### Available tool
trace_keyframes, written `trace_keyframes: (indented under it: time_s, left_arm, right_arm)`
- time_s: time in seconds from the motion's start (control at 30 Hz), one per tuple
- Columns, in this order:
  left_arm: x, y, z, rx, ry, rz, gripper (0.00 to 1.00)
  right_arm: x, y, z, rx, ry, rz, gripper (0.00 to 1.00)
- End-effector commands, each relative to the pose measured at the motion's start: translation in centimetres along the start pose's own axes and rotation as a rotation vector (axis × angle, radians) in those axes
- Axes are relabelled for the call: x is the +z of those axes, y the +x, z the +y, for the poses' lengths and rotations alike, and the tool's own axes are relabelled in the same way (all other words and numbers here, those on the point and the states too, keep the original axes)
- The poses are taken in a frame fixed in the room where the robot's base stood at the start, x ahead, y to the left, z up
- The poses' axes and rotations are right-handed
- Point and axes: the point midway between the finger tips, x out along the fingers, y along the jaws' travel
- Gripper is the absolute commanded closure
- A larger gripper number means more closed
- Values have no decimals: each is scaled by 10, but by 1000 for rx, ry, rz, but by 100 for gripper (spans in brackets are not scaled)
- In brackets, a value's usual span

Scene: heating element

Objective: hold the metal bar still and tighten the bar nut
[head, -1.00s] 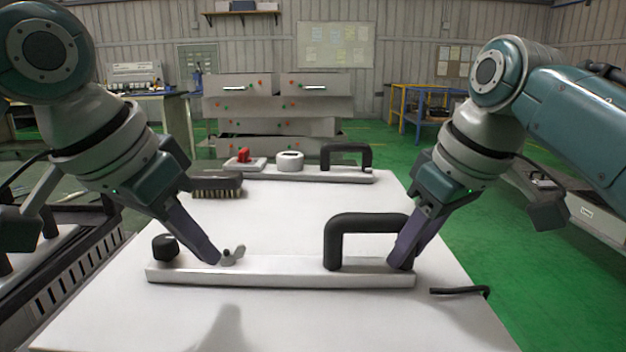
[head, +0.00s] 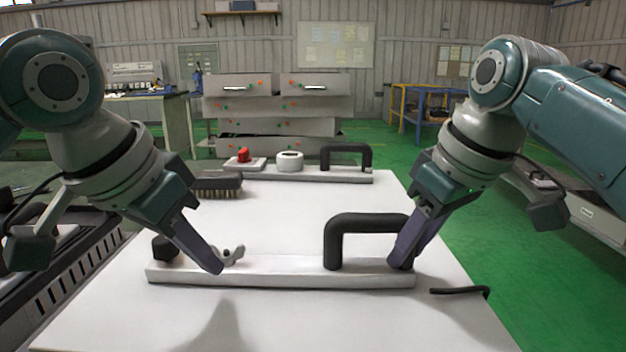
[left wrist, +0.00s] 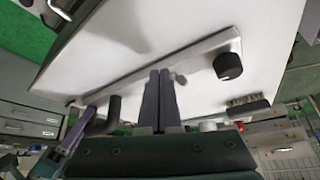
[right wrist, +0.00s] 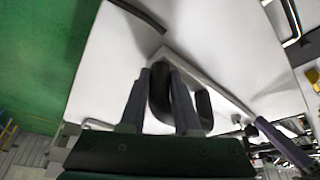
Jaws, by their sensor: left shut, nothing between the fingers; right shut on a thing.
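The pale metal bar (head: 285,271) lies across the near part of the white table, with a black knob at its left end and a black handle (head: 333,240) at its right. The small grey wing-shaped bar nut (head: 234,253) sits on the bar right of the knob. My left gripper (head: 219,270) is shut and empty, its tips just in front of the nut and low at the bar; contact is unclear. The nut also shows beside the shut fingers in the left wrist view (left wrist: 180,78). My right gripper (head: 400,266) is shut on the handle's right leg, also seen in the right wrist view (right wrist: 160,95).
A bent black rod (head: 460,291) lies right of the bar. A brush (head: 217,185) lies behind the left gripper. A second bar (head: 310,174) with a handle, a white round part (head: 290,160) and a red clamp (head: 244,156) are at the back. The table's middle is clear.

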Motion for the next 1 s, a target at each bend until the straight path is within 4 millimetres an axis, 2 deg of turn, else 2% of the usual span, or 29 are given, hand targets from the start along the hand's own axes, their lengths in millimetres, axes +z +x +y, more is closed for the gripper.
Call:
trace_keyframes:
  time_s: [1.0]
  left_arm:
    - [-7, 4, -3, 0, 1, 0, 100]
  right_arm:
    - [0, 0, 0, 1, 0, 1, 100]
